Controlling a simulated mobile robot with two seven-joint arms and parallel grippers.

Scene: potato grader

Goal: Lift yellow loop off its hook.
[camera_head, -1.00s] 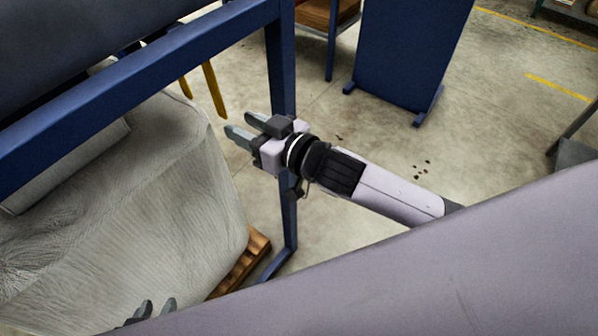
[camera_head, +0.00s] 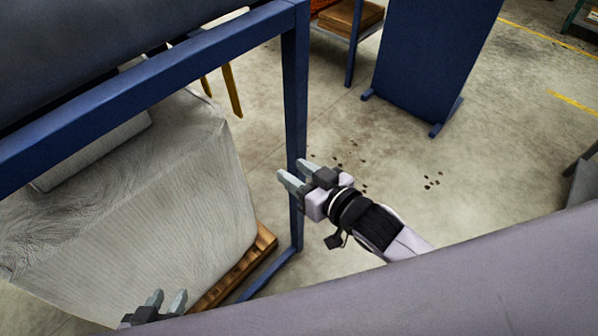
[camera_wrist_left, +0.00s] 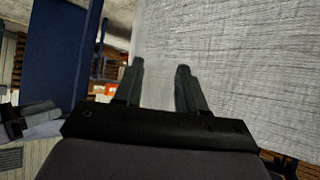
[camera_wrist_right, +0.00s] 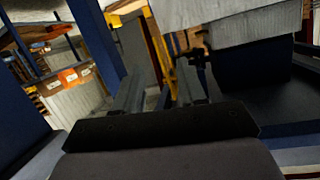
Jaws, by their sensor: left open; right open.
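My right gripper (camera_head: 292,173) is open and empty, in front of the blue post and below the strips in the picture. My left gripper (camera_head: 165,299) is open and empty at the bottom of the head view, in front of a large white bag (camera_head: 175,220).
A blue frame has an upright post (camera_head: 294,90) and a long beam (camera_head: 140,85) over the bag. The bag stands on a wooden pallet (camera_head: 235,273). A blue panel (camera_head: 430,60) stands farther back. Concrete floor right of the post is mostly clear, with small dark specks.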

